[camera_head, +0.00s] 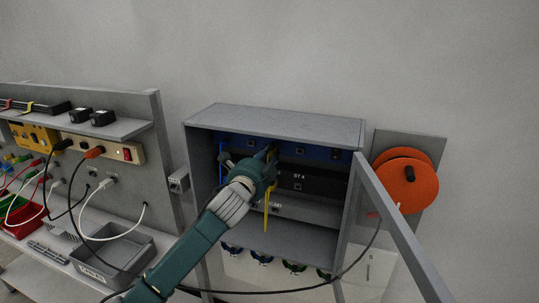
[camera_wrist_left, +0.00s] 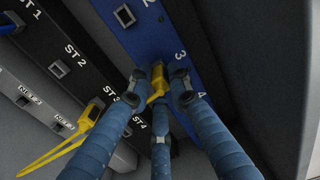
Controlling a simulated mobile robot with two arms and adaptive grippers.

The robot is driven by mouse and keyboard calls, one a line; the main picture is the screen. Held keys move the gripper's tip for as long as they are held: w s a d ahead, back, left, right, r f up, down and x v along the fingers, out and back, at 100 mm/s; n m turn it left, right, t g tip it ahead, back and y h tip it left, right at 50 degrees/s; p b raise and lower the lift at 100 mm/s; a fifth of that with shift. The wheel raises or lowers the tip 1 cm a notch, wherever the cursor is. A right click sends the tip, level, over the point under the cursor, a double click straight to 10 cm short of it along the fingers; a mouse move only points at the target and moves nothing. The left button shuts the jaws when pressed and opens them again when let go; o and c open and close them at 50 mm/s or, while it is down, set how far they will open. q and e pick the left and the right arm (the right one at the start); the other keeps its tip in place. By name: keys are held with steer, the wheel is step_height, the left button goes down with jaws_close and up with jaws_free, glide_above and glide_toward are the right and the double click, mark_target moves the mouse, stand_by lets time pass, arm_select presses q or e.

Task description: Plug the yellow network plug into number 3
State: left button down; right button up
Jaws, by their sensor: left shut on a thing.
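The yellow network plug (camera_wrist_left: 157,77) is between the fingers of my left gripper (camera_wrist_left: 159,84), against or just in front of the blue panel (camera_wrist_left: 150,28) beside the label 3. The port of number 3 is hidden behind plug and fingers, so I cannot tell whether the plug is inside it. Another yellow plug (camera_wrist_left: 90,113) sits at ST 3 on the black strip below, with a yellow cable (camera_wrist_left: 50,156) running from it. In the head view my left gripper (camera_head: 268,162) reaches into the grey cabinet (camera_head: 285,122), and the yellow cable (camera_head: 267,213) hangs below it. My right gripper is not in view.
The cabinet door (camera_head: 402,232) stands open at the right. An orange cable reel (camera_head: 406,180) hangs beside it. A black cable (camera_head: 285,291) sags across the front. A workbench with a power strip (camera_head: 108,149) and a grey bin (camera_head: 120,258) stands at the left.

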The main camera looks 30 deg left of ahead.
arm_select(q)
steer(key=shift+w, duration=0.2)
steer(key=c, duration=1.5)
jaws_free()
steer(key=shift+c, duration=0.2)
steer(key=v, duration=1.2)
